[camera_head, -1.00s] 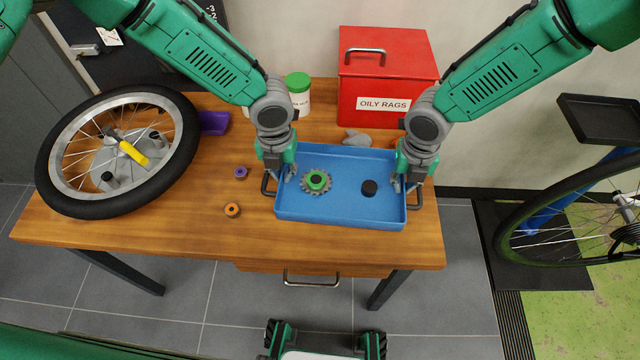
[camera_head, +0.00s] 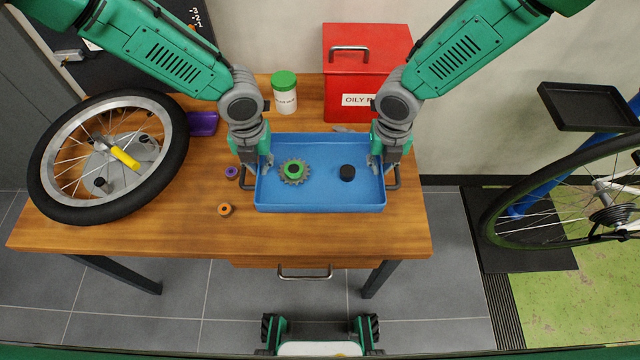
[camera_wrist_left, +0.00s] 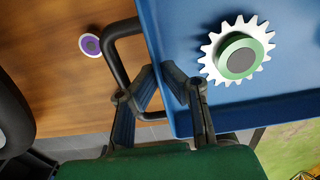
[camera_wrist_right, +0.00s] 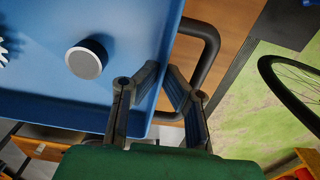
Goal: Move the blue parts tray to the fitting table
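The blue parts tray (camera_head: 320,203) is at the right part of the wooden table (camera_head: 130,235). A toothed sprocket with a green hub (camera_head: 294,171) and a black round part (camera_head: 347,173) lie in it. My left gripper (camera_head: 255,168) is shut on the tray's left wall, beside the dark left handle; its fingers straddle the wall in the left wrist view (camera_wrist_left: 160,72). My right gripper (camera_head: 377,168) is shut on the right wall, beside the right handle, also in the right wrist view (camera_wrist_right: 165,72). I cannot tell whether the tray touches the tabletop. Which table is the fitting table is unclear.
A spoked wheel (camera_head: 55,195) lies at the left. Purple (camera_head: 231,173) and orange (camera_head: 225,209) rings lie left of the tray. A green-lidded tub (camera_head: 285,95), purple bin (camera_head: 204,124) and red box (camera_head: 367,50) stand behind. A bicycle (camera_head: 520,210) with a black tray (camera_head: 585,107) is at the right.

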